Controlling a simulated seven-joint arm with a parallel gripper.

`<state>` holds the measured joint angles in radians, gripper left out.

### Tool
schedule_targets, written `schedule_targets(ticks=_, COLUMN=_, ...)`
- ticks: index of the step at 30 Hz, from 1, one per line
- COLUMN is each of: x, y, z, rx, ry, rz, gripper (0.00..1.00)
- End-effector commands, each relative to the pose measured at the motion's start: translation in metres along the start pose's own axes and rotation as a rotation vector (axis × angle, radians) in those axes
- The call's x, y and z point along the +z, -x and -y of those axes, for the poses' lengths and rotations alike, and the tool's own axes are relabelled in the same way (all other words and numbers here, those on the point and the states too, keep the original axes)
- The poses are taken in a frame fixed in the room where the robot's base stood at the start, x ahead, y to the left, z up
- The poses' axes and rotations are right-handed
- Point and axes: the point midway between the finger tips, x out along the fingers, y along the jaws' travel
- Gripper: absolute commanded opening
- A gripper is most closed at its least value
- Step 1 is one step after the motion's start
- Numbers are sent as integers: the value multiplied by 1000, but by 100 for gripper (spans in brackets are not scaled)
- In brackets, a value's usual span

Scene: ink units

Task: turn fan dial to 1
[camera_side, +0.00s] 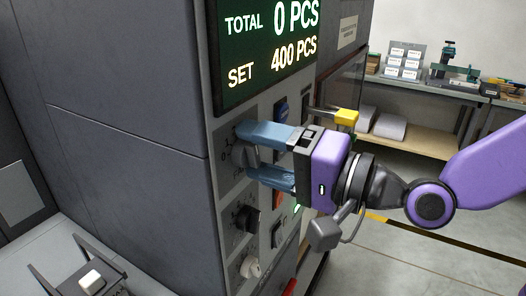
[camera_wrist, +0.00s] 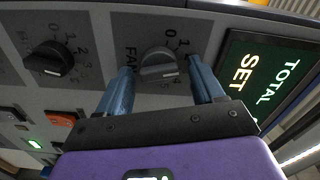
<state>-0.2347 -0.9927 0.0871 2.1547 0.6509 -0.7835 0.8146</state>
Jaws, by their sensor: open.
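The fan dial is a light grey round knob with a raised grip (camera_wrist: 160,70), beside the printed word FAN in the wrist view. In the side view the dial (camera_side: 241,157) sits on the panel, partly hidden by my gripper. My gripper (camera_side: 246,151) is open, its two blue fingers at the panel on either side of the dial. In the wrist view the fingers (camera_wrist: 160,68) flank the knob; contact is unclear.
A black dial (camera_side: 245,217) and a light knob (camera_side: 250,267) sit below on the panel. In the wrist view the black dial (camera_wrist: 47,63) is at left, near an orange button (camera_wrist: 62,119). A workbench (camera_side: 435,95) stands behind.

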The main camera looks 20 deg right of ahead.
Motion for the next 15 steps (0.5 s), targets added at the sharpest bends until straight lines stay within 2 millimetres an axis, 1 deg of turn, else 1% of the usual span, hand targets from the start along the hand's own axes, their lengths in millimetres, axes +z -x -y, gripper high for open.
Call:
schedule_targets(ticks=3, x=0, y=0, z=0, rx=0, ry=0, rz=0, gripper=67)
schedule_targets(ticks=5, x=0, y=0, z=0, rx=0, ry=0, rz=0, gripper=48)
schedule_targets(ticks=6, x=0, y=0, z=0, rx=0, ry=0, rz=0, gripper=35)
schedule_targets(ticks=8, x=0, y=0, z=0, rx=0, ry=0, rz=0, gripper=15)
schedule_targets(ticks=9, x=0, y=0, z=0, rx=0, ry=0, rz=-1, gripper=12)
schedule_targets(ticks=15, x=0, y=0, z=0, rx=-1, ry=7, rz=-1, gripper=12)
